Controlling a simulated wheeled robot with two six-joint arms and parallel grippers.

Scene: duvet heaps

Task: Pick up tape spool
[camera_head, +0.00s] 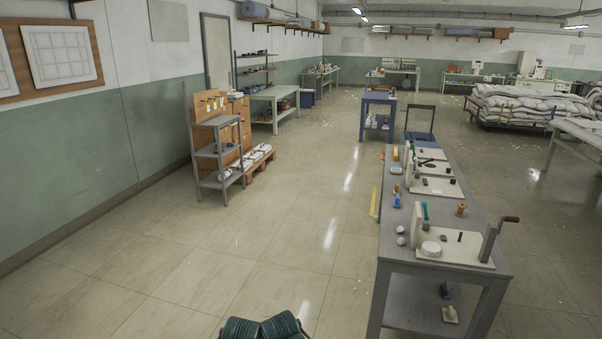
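Several small spool-like things lie on the long grey workbench (404,247) at the right; I cannot tell which one is the tape spool. A small orange-brown spool (461,209) stands near the bench's right edge. A yellow roll-like thing (396,154) lies near the bench's far left edge. Neither of my grippers can be made out in this view.
A grey shelf rack (217,155) with boxes stands at the left. White duvet heaps (530,103) lie at the back right. The tiled floor (270,245) left of the bench is mostly clear.

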